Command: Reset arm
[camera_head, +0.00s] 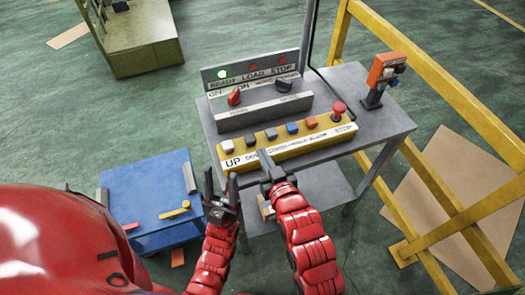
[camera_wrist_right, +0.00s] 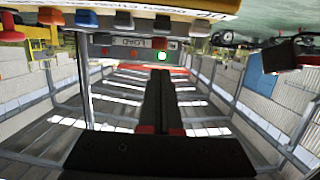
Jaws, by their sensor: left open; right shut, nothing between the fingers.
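My left gripper (camera_head: 220,181) is open and empty, below the front left corner of the control stand, with its two dark fingers apart and pointing up the picture. My right gripper (camera_head: 263,158) is shut with nothing between its fingers, close to the front of the yellow button panel (camera_head: 305,148); I cannot tell whether it touches. In the right wrist view, the dark fingers (camera_wrist_right: 163,105) lie together below the yellow panel's edge (camera_wrist_right: 190,4). Both red arms come up from the bottom of the head view.
The grey stand (camera_head: 385,125) carries a switch box (camera_head: 262,112), a sign panel with a lit green lamp (camera_head: 222,74) and an orange device (camera_head: 384,76). A blue box (camera_head: 145,190) stands left. A yellow railing (camera_head: 435,175) and a cardboard sheet (camera_head: 470,210) are right.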

